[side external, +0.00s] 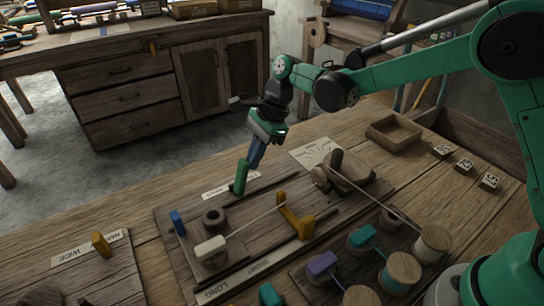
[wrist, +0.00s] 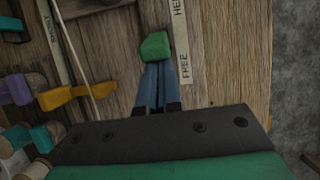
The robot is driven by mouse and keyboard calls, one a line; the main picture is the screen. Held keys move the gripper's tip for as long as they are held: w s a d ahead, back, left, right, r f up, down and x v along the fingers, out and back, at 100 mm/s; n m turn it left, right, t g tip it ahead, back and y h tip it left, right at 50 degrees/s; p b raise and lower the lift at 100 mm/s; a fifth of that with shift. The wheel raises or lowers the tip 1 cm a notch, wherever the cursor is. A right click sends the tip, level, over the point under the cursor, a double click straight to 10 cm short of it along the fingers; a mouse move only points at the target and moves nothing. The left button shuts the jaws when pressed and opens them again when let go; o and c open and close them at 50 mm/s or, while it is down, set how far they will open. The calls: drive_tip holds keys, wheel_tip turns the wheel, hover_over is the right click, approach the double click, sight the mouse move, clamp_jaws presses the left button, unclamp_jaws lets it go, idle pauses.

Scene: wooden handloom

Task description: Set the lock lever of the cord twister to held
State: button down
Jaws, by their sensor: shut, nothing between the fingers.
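The cord twister's board (side external: 165,235) lies on the wooden bench. A green upright piece, apparently the lock lever (side external: 241,178), stands at its far edge beside a pale label strip (side external: 216,190). In the wrist view the lever's green top (wrist: 155,46) is beside the strip (wrist: 184,50), between the word FREE and the partly cut-off HEL, closer to FREE. My gripper (side external: 251,164) has blue fingers shut together, with tips at the lever's upper end. In the wrist view the fingertips (wrist: 158,65) meet the green top visually; contact is unclear. The lever's base is hidden there.
A cream block (side external: 211,248), dark ring (side external: 214,219), blue peg (side external: 177,222) and yellow bracket (side external: 295,217) with a taut cord crowd the board. Spools (side external: 400,270) stand front right.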

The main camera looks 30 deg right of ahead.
sight(239, 172)
drive_tip(key=a+h, duration=0.1)
drive_tip(key=h, duration=0.1)
drive_tip(key=a+r+h, duration=0.1)
drive_tip(key=a+h, duration=0.1)
drive_tip(key=shift+a+h, duration=0.15)
drive_tip(key=shift+h, duration=0.25)
drive_tip(key=shift+a, duration=0.3)
drive_tip(key=shift+r, duration=0.2)
drive_tip(key=shift+r, duration=0.65)
drive_tip(key=shift+d, duration=0.1)
drive_tip(key=d+r, duration=0.3)
drive_tip(key=r, duration=0.8)
drive_tip(key=shift+d, duration=0.15)
